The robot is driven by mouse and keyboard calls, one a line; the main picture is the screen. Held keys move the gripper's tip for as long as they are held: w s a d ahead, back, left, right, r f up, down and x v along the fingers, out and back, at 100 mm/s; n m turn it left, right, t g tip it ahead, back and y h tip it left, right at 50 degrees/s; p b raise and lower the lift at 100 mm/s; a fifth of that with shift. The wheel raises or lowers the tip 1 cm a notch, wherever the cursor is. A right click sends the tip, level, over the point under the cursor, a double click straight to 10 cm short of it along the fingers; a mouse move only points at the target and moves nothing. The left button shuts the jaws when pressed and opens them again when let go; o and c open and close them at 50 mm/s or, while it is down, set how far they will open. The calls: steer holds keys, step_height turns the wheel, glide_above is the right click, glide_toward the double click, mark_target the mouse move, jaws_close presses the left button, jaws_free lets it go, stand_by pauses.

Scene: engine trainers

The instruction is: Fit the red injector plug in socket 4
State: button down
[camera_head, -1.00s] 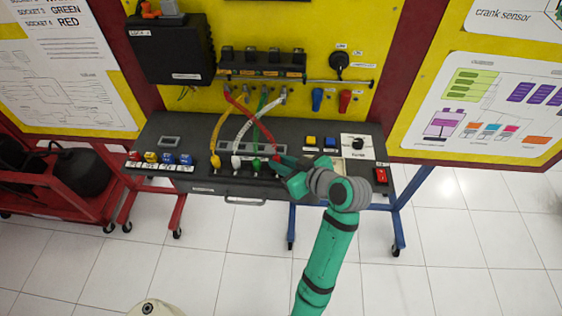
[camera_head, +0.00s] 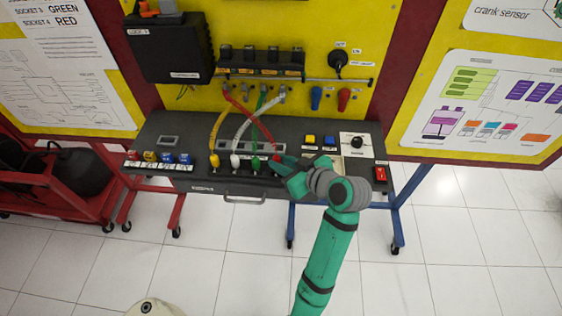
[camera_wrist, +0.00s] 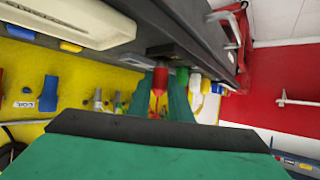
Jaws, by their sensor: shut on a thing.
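The red injector plug (camera_wrist: 156,82) shows in the wrist view between the fingers of my gripper (camera_wrist: 170,92), which is shut on it. Its top end is at a dark block on the bench panel; I cannot tell whether it is fully seated. In the head view my gripper (camera_head: 284,167) is at the right end of the socket row, and the red plug (camera_head: 276,160) is mostly hidden by it. Yellow (camera_head: 214,161), white (camera_head: 235,161) and green (camera_head: 256,164) plugs stand upright in a row to its left. A red cable (camera_head: 247,113) runs up to the injector rail.
A red switch (camera_head: 380,173) is at the bench's right end. Several coloured caps (camera_head: 168,158) stand at the left. A black rail (camera_head: 262,69) is above.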

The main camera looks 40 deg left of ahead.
steer(key=shift+f, duration=0.75)
stand_by(0.3)
steer(key=c, duration=1.8)
jaws_free()
steer(key=shift+c, duration=0.2)
steer(key=shift+a, duration=0.1)
steer(key=shift+r+v, duration=0.15)
steer(key=shift+v, duration=0.85)
steer(key=shift+r+v, duration=0.15)
steer(key=shift+v, duration=0.9)
steer(key=shift+s+d+r, duration=0.1)
steer(key=shift+d+r, duration=0.2)
steer(key=shift+r, duration=0.1)
step_height(320, 180, up, 4)
steer(key=shift+a+r, duration=0.1)
